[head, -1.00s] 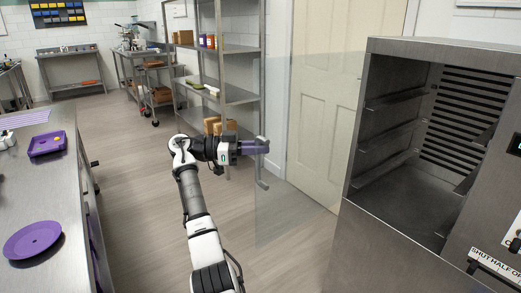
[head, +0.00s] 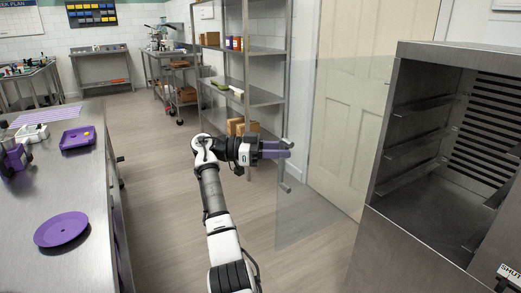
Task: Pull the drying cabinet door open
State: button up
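The drying cabinet (head: 420,235) is the steel unit at the right of the head view. Its clear glass door (head: 318,205) stands swung well out from the cabinet front, so the inside is exposed. The door handle (head: 286,173) is a grey upright bar near the door's free edge, on the left. My gripper (head: 279,150) has purple fingers and is at the upper part of this handle. The fingers look closed around the bar, though the exact contact is small and partly hidden.
A steel counter (head: 80,210) with a purple plate (head: 62,229) and a purple tray (head: 77,138) runs along the left. The floor (head: 160,190) between counter and cabinet is clear.

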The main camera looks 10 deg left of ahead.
jog(key=s+a, duration=0.1)
jog(key=a, duration=1.2)
jog(key=shift+b, duration=0.35)
jog(key=shift+s, duration=0.1)
